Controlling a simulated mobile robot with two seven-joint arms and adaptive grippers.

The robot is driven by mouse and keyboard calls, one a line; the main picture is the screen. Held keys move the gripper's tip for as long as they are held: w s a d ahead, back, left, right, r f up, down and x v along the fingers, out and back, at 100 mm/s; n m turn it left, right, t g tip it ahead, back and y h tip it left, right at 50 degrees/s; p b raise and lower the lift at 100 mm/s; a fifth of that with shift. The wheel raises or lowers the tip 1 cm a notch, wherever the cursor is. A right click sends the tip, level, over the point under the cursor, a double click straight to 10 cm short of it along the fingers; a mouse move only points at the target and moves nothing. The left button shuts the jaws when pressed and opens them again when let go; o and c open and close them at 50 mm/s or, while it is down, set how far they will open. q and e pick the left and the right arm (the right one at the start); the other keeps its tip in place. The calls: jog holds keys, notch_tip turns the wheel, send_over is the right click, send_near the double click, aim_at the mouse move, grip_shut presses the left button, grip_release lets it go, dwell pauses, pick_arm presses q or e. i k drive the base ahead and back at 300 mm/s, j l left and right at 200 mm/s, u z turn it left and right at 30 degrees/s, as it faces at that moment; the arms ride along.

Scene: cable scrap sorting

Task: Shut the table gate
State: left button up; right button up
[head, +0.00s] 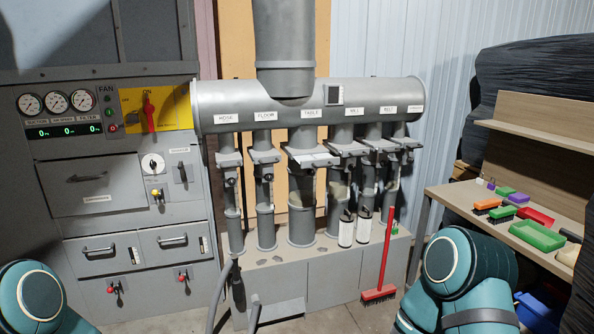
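The table gate (312,158) is a flat grey slide plate across the middle, widest drop pipe, under the label TABLE (311,113) on the horizontal manifold. Its plate juts forward with a pale front edge, and a small dark fitting shows just below it. I cannot tell from here whether it is open or shut. Similar gates sit on the neighbouring pipes, such as the floor gate (264,157) to its left and the mill gate (345,150) to its right. Neither gripper is in view; only teal parts of my arms show at the lower left and lower right.
A red broom (386,250) leans before the grey plinth (330,283). Two pale canisters (346,229) stand by the pipes. The fan switch (150,113) points up at ON. A bench (455,197) with brushes and a green tray (538,236) stands right.

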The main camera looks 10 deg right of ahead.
aim_at(321, 161)
jog(key=i+l+u, duration=0.1)
jog(key=i, duration=0.6)
jog(key=i+l+u, duration=0.1)
jog(key=i, duration=0.6)
